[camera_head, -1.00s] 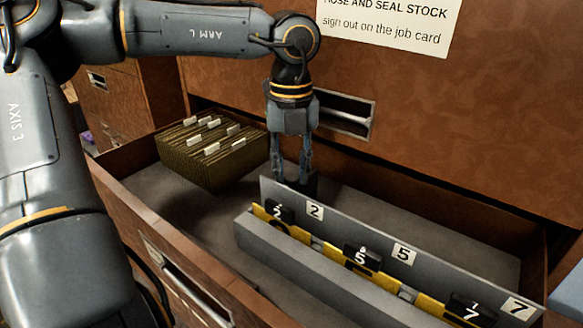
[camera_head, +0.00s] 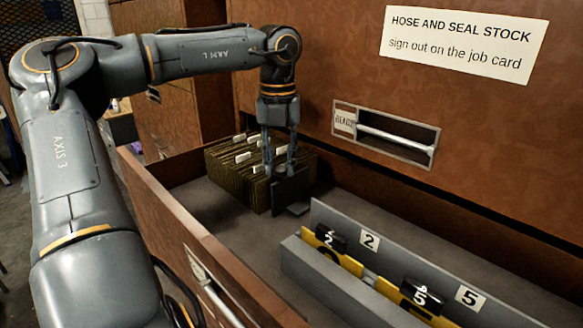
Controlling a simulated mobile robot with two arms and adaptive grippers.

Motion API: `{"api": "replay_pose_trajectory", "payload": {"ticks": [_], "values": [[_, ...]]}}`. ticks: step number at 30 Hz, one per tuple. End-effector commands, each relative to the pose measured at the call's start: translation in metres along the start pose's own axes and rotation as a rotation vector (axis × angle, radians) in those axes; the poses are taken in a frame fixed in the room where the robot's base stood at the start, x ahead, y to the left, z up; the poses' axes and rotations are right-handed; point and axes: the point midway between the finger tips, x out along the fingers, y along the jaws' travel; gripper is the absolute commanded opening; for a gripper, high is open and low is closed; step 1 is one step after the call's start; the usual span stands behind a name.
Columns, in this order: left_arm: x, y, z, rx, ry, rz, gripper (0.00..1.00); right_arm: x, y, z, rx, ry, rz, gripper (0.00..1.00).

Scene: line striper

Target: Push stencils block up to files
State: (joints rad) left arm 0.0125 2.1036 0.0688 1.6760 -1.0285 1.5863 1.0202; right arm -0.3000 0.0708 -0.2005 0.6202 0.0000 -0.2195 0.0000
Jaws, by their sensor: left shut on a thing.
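The files (camera_head: 238,178), a brown pack of folders with white tabs, stand in the left part of the open drawer. A dark block (camera_head: 291,190), an upright plate with a flat foot, stands at their right end. It overlaps the files in this view; I cannot tell whether it touches them. My left gripper (camera_head: 279,172) points down and is shut on the block's top edge. Yellow stencils (camera_head: 340,262) with black numbered tabs stand in a grey rack to the right. My right gripper is out of view.
The open drawer's front wall (camera_head: 190,230) runs along the near side. The cabinet face with a handle (camera_head: 395,140) and a sign (camera_head: 463,42) rises behind. Bare drawer floor (camera_head: 250,235) lies between the files and the grey rack (camera_head: 340,290).

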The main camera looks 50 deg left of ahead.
Motion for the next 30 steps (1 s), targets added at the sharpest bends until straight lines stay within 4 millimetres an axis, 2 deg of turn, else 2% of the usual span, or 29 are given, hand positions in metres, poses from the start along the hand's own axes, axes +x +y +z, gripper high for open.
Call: {"api": "replay_pose_trajectory", "payload": {"ticks": [11,12,13,14,24,26,30], "values": [[-0.001,0.004,0.005,-0.003,-0.007,0.005,0.0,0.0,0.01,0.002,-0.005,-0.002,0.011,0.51],[-0.002,0.004,0.005,-0.003,-0.008,0.005,0.29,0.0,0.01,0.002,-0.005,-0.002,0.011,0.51],[-0.002,0.004,0.005,-0.003,-0.008,0.005,0.35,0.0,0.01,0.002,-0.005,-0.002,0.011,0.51],[-0.002,0.004,0.004,-0.003,-0.007,0.005,0.37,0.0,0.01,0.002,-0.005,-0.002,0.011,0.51],[-0.003,0.004,0.004,-0.003,-0.005,0.005,0.37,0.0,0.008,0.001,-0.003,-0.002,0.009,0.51],[-0.009,0.004,0.004,-0.003,-0.006,0.004,0.37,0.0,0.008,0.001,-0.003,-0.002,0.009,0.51],[-0.032,0.004,0.004,-0.005,-0.008,0.003,0.37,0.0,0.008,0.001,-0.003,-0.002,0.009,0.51]]}}
